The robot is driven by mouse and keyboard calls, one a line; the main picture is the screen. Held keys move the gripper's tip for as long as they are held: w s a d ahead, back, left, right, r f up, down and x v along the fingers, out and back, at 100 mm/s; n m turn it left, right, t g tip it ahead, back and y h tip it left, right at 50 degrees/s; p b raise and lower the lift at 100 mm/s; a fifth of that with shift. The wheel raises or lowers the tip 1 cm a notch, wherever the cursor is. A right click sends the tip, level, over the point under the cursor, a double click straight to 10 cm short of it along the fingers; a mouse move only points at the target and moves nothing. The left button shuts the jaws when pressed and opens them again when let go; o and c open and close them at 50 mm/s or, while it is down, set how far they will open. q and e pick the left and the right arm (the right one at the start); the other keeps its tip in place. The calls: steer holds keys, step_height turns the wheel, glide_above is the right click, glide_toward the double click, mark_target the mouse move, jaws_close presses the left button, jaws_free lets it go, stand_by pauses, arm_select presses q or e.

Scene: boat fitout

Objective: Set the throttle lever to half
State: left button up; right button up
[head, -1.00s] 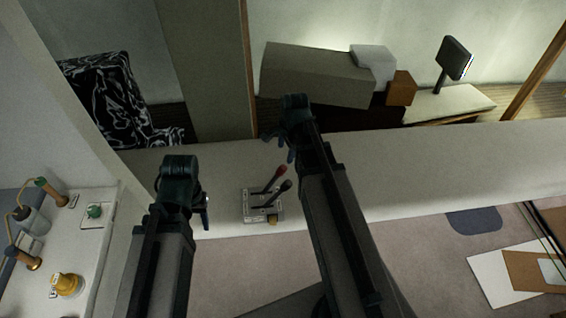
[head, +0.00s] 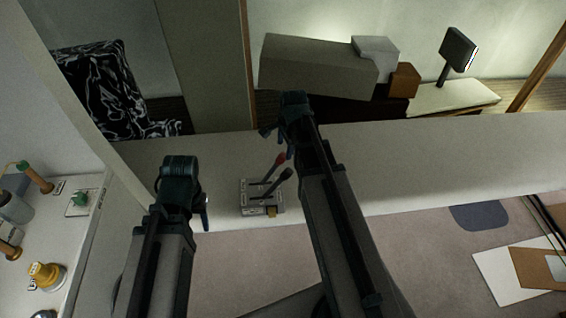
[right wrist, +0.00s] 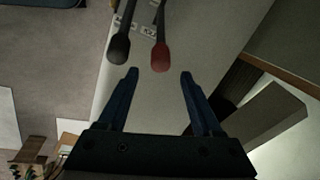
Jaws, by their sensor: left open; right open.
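The throttle unit (head: 248,201) sits on the pale ledge in the head view, with two levers tilted up and to the right. One lever has a red knob (head: 280,159) and the other a black knob (head: 286,174). In the right wrist view the red knob (right wrist: 161,58) is just beyond and between the fingertips, and the black knob (right wrist: 119,47) is to its left. My right gripper (right wrist: 158,72) is open and empty; in the head view it is just above the knobs. My left gripper (head: 206,212) is left of the unit, apart from it, its fingers mostly hidden.
The pale ledge (head: 440,160) is clear to the right. Boxes (head: 318,68) and a screen on a stand (head: 459,50) are behind it. A white counter (head: 85,215) with a yellow fitting (head: 47,277) is at left.

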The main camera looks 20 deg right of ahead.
mark_target(283, 155)
steer(key=b+x, duration=0.5)
steer(key=x, duration=0.1)
steer(key=shift+f, duration=0.15)
jaws_close()
stand_by(1.3)
